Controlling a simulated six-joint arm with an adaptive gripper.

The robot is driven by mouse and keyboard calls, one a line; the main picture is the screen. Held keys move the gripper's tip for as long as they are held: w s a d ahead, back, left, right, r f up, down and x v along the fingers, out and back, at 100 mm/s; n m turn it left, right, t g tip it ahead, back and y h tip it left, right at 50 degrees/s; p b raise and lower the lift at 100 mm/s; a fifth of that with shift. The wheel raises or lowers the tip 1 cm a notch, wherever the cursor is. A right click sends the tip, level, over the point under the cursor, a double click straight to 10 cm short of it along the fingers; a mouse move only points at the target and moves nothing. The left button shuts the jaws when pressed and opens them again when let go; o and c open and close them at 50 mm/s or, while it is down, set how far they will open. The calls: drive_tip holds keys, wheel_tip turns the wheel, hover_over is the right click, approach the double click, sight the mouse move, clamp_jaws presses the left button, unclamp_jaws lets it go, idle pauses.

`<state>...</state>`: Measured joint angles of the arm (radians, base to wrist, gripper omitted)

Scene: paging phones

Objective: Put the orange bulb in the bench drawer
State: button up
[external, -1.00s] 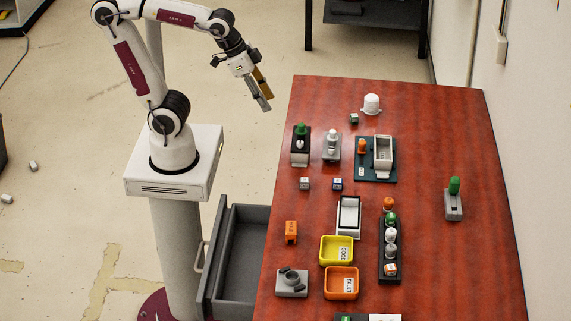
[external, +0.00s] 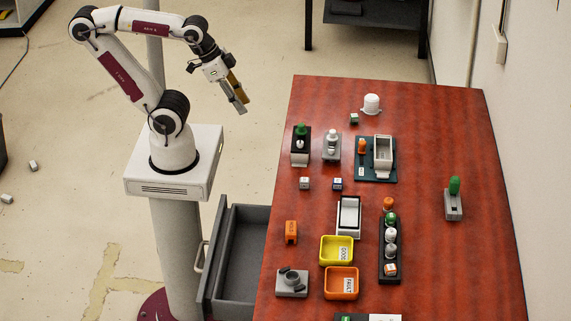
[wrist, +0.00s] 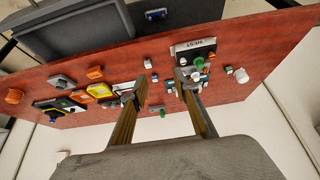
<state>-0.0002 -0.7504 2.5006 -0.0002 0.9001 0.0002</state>
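My gripper (external: 238,99) hangs in the air left of the bench's far end. In the wrist view its two fingers (wrist: 160,84) stand apart with nothing between them. One small orange bulb-like piece (external: 361,146) stands on the dark green board (external: 366,173). Another orange rounded piece (external: 388,203) is at the far end of the black rack (external: 390,250). I cannot tell which is the bulb meant. The grey bench drawer (external: 240,255) is pulled out on the bench's left side, and its visible interior looks empty. A grey open box, likely the drawer (wrist: 85,30), shows in the wrist view.
A yellow tray (external: 337,250) and an orange tray (external: 341,283) sit near the front. An orange block (external: 291,232) and a grey fixture (external: 292,283) lie left of them. Green-topped holders (external: 301,145) stand farther back. The right middle of the bench is mostly clear.

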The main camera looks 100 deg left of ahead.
sight(391, 200)
drive_tip(key=w+d+f+g, duration=0.1)
drive_tip(key=w+d+f, duration=0.3)
drive_tip(key=w, duration=0.8)
drive_tip(key=w+d+f+m+g, duration=0.1)
drive_tip(key=w+d+f, duration=0.3)
drive_tip(key=w+f, duration=0.3)
drive_tip(key=w+d+f+m+g, duration=0.1)
drive_tip(key=w+d+f, duration=0.4)
drive_tip(key=w, duration=1.1)
drive_tip(key=shift+x, duration=0.9)
drive_tip(key=w, duration=0.2)
drive_tip(key=w+d, duration=0.1)
drive_tip(key=shift+w+r+t, duration=0.1)
drive_tip(key=shift+w+t, duration=0.2)
drive_tip(key=shift+w, duration=0.1)
drive_tip(key=shift+n+t+h, duration=0.3)
drive_tip(key=shift+t, duration=0.4)
drive_tip(key=w+r, duration=0.2)
drive_tip(key=w, duration=0.1)
drive_tip(key=shift+w+d+r, duration=0.3)
drive_tip(key=shift+d+r, duration=0.05)
drive_tip(key=shift+d, duration=0.05)
drive_tip(key=shift+f, duration=0.1)
drive_tip(key=shift+x, duration=1.25)
